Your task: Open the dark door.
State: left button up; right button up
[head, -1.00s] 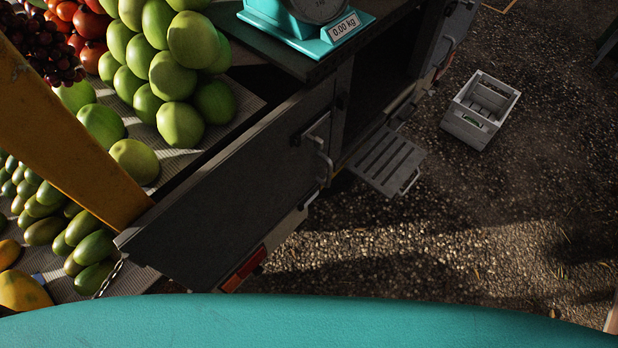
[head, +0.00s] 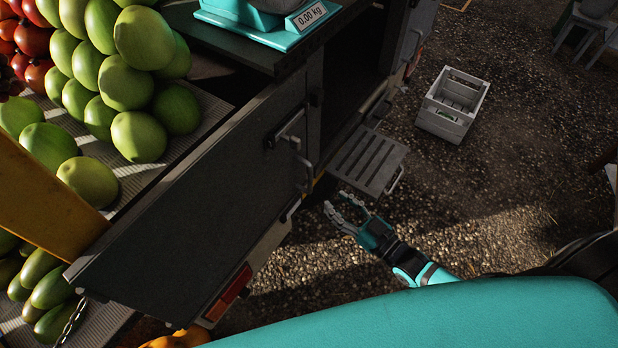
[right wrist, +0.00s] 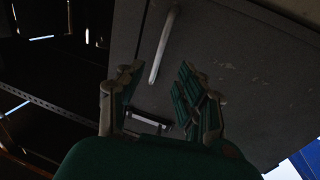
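The dark door (head: 215,195) is a flat dark grey panel on the truck's side, seen in the head view. A pale bar handle (head: 304,173) is near its right edge, with a latch (head: 289,130) above. My right gripper (head: 338,201) is open and empty, a little right of and below the handle. In the right wrist view, its spread fingers (right wrist: 160,92) point toward the handle (right wrist: 163,45), which lies ahead between them, apparently untouched. The door's panel (right wrist: 235,60) fills much of that view. My left gripper is not in view.
A slatted step (head: 368,160) juts from the truck near my right gripper. A grey crate (head: 452,104) stands on the gravel. Green fruit (head: 140,136) and a teal scale (head: 262,20) are above the door. Open gravel lies to the right.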

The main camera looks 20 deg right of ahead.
aim_at(310, 190)
jog(key=x, duration=1)
jog(key=shift+w, duration=0.15)
grip_shut()
